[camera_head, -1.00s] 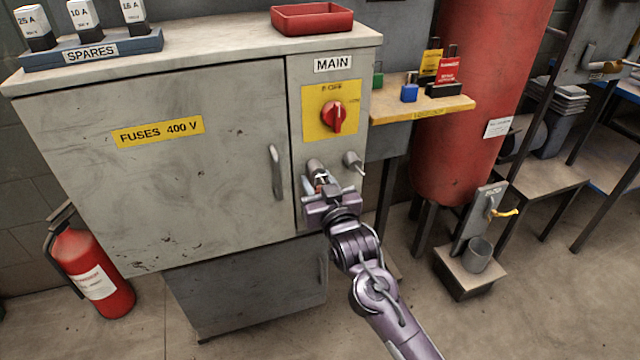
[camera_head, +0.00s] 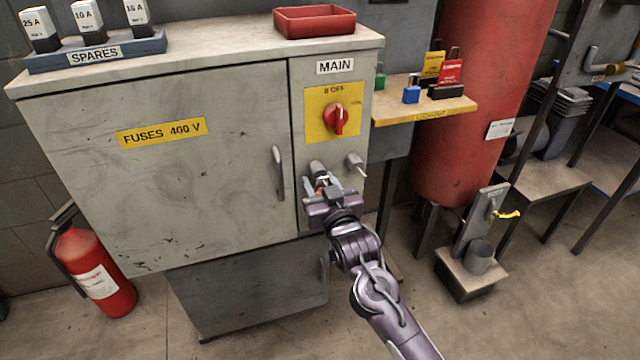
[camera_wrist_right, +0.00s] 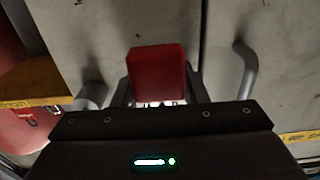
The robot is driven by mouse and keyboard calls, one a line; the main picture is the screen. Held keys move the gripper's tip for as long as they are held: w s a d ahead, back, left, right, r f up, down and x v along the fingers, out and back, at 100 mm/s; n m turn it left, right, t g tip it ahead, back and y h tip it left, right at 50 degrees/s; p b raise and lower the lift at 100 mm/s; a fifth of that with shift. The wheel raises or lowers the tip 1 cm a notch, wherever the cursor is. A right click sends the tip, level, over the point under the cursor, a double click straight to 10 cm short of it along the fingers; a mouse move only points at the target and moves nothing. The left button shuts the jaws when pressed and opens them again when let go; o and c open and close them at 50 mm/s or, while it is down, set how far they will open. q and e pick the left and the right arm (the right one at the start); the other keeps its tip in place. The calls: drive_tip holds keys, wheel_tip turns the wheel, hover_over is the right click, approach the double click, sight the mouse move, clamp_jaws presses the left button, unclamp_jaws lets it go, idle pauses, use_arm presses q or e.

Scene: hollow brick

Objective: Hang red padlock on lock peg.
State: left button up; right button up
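The red padlock (camera_wrist_right: 156,72) is between the fingers of my right gripper (camera_head: 325,188), which is shut on it. The gripper is in front of the grey cabinet, just below the red MAIN switch (camera_head: 338,118). Two metal pegs stick out there: a left peg (camera_head: 316,168) directly beyond the gripper and a right peg (camera_head: 356,163), which also shows in the wrist view (camera_wrist_right: 92,95). I cannot tell whether the shackle is around the left peg. My left gripper is not in view.
The cabinet door handle (camera_head: 278,173) is just left of the gripper. A yellow-edged shelf (camera_head: 440,109) with a blue padlock (camera_head: 411,95) and tags stands at right. A red tray (camera_head: 314,21) sits on the cabinet top.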

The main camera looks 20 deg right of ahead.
drive_tip(key=o, duration=0.4)
